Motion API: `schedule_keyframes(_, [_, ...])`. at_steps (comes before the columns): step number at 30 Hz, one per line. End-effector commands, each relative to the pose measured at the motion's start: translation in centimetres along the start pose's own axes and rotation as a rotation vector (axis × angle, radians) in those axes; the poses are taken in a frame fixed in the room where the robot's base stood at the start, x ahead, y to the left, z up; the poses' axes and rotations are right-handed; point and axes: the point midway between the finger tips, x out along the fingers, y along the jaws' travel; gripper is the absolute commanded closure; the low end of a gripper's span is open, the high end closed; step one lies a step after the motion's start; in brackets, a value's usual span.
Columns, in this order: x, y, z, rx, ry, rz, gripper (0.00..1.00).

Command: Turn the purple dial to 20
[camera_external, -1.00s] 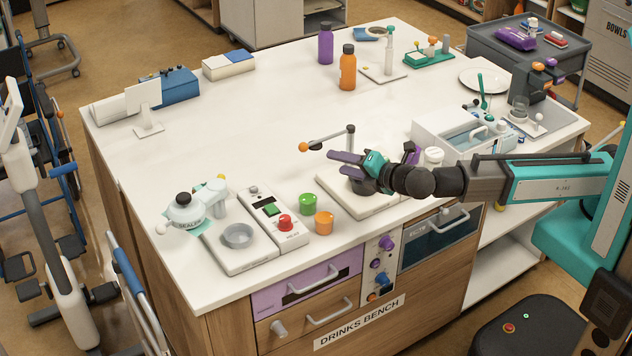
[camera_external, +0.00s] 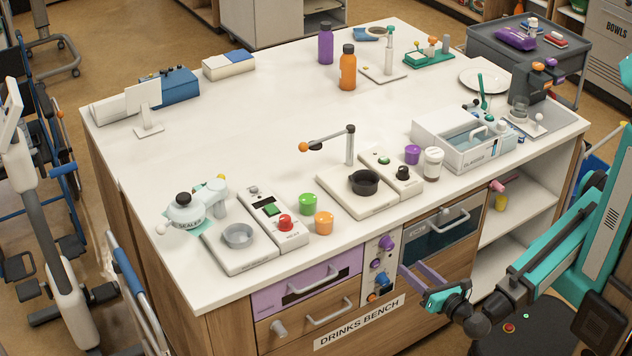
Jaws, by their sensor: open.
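A purple dial (camera_external: 383,251) is on the narrow grey control panel on the front of the bench. A smaller purple knob (camera_external: 375,264) sits just below and left of it. The dial's scale and pointer are too small to read. My gripper (camera_external: 410,266) is in front of the bench, a little right of the panel and slightly lower than the dial. Its two purple fingers are apart, empty, and point up and left. They appear clear of the dial, though the exact depth gap cannot be told.
The panel (camera_external: 370,292) also bears a blue knob (camera_external: 381,280) and small orange parts. A purple drawer (camera_external: 300,284) with a handle is left of it; a dark glass-fronted compartment (camera_external: 436,236) is right. The floor side of the bench front is open.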

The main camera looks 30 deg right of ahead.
Motion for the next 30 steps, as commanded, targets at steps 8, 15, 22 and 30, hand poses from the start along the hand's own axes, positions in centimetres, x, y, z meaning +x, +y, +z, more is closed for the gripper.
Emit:
schedule_keyframes(8, [-1.7,-2.1,-1.2,-0.054,-0.055,0.004,0.56])
schedule_keyframes(15, [-1.7,-2.1,-1.2,-0.054,-0.055,0.004,0.56])
schedule_keyframes(22, [-1.3,-2.1,-1.2,-0.053,-0.054,0.004,0.56])
schedule_keyframes(30, [0.7,-2.1,-1.0,-0.053,-0.055,0.003,0.56])
